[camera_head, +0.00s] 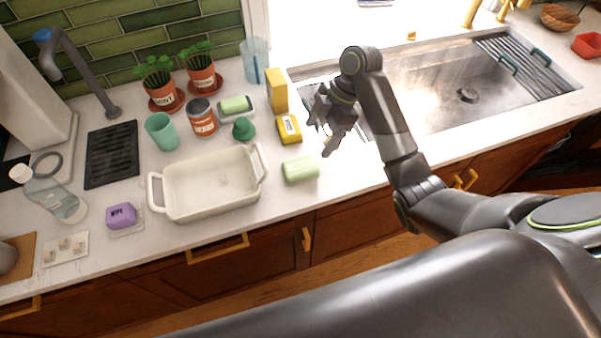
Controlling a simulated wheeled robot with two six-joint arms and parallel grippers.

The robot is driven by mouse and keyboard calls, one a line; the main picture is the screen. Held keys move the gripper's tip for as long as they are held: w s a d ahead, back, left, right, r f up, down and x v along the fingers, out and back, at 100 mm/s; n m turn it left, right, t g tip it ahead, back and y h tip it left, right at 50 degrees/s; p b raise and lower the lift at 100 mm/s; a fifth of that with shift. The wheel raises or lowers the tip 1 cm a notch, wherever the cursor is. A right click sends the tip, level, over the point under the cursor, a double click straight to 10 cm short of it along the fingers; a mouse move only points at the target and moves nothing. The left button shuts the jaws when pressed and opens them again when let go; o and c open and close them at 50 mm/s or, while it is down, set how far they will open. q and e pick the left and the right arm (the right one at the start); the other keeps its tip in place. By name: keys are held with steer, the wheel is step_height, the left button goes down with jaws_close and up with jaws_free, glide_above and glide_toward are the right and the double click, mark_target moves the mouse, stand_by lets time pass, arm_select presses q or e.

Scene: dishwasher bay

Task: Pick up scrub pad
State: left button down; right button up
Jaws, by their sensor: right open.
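A pale green block (300,169), which may be the scrub pad, lies near the counter's front edge, right of the white dish. A smaller green pad (235,104) lies on a small tray farther back, so I cannot tell for certain which one is meant. My right gripper (324,136) is open and empty, pointing down over the counter at the sink's left edge. It is behind and to the right of the pale green block, apart from it, and right of a yellow labelled packet (288,130). My left gripper is not in view.
An empty white baking dish (210,184) stands left of the pale green block. A dark green knob-like item (243,129), an upright yellow box (277,91) and a can (203,118) stand behind. The steel sink (440,90) is at right. A purple block (121,215) lies at left.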

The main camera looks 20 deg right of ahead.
steer(key=b, duration=0.3)
glide_above(302, 165)
steer(key=d, duration=0.3)
step_height(302, 165, down, 5)
steer(key=shift+w+a, duration=0.1)
steer(key=shift+w, duration=0.05)
steer(key=shift+a+f+p, duration=0.2)
steer(key=shift+f+p, duration=0.05)
steer(key=shift+p, duration=0.2)
steer(key=shift+a+f, duration=0.25)
steer(key=shift+f, duration=0.25)
steer(key=shift+a+f+p, duration=0.2)
steer(key=shift+f+p, duration=0.05)
steer(key=shift+p, duration=0.15)
steer(key=p+x, duration=0.1)
steer(key=x, duration=0.2)
steer(key=shift+a+f, duration=0.15)
steer(key=shift+f, duration=0.05)
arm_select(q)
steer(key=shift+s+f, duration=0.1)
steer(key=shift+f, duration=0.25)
arm_select(e)
steer(key=shift+a+f, duration=0.15)
steer(key=shift+f, duration=0.35)
arm_select(q)
steer(key=shift+p, duration=0.3)
arm_select(e)
steer(key=shift+f, duration=0.15)
